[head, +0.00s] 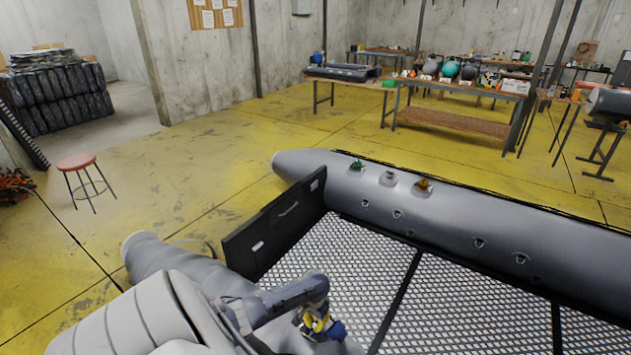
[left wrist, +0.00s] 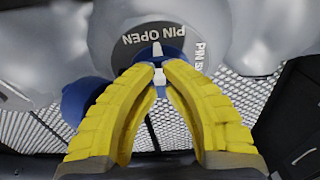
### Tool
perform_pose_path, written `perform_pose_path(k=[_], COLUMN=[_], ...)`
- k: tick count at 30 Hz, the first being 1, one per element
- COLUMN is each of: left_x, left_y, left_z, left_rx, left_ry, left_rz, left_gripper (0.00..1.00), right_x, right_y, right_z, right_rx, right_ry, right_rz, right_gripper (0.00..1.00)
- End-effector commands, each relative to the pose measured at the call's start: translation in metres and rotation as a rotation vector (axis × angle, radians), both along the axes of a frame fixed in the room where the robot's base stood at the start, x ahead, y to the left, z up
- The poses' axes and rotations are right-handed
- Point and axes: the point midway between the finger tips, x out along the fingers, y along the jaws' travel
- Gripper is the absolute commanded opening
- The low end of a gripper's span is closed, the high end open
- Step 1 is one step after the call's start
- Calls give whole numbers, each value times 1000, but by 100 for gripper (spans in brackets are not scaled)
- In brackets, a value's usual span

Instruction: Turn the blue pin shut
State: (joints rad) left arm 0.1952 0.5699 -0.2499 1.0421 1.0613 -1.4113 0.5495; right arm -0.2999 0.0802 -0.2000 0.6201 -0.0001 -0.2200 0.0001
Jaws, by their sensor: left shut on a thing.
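The blue pin (left wrist: 174,57) sits in the middle of a dark round plate (left wrist: 118,42) in the left wrist view. White words on the plate read "PIN OPEN", with a second, partly cut-off "PIN S…" to the right. A white bar stands out from the pin. My left gripper (left wrist: 158,76) has its yellow ribbed fingertips closed on this bar from both sides. In the head view my left gripper (head: 313,325) is low at the near grey tube, with a blue part (head: 337,329) beside it. My right gripper is not in view.
The grey boat's far tube (head: 450,215) carries several valves. A black transom board (head: 275,232) stands between the tubes, by the mesh floor (head: 345,255). A red stool (head: 77,162) stands at left. Worktables (head: 455,115) stand at the back, with open yellow floor before them.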

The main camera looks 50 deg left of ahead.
Motion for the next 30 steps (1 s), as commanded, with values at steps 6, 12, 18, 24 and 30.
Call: perform_pose_path(k=[6, 12, 18, 24, 30], left_x=[-1, -1, 0, 1, 2], left_y=[2, 5, 7, 9, 11], left_z=[0, 0, -1, -1, -1], left_rx=[-26, -61, -98, -134, -171], left_ry=[-7, -18, -30, -41, -52], left_rz=[-140, -322, -507, -693, -880], left_gripper=[0, 0, 0, 0, 0], right_x=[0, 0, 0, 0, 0], right_y=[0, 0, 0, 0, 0], right_z=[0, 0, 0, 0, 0], right_rx=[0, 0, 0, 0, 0], right_ry=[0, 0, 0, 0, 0], right_rz=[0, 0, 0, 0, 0], right_gripper=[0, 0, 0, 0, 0])
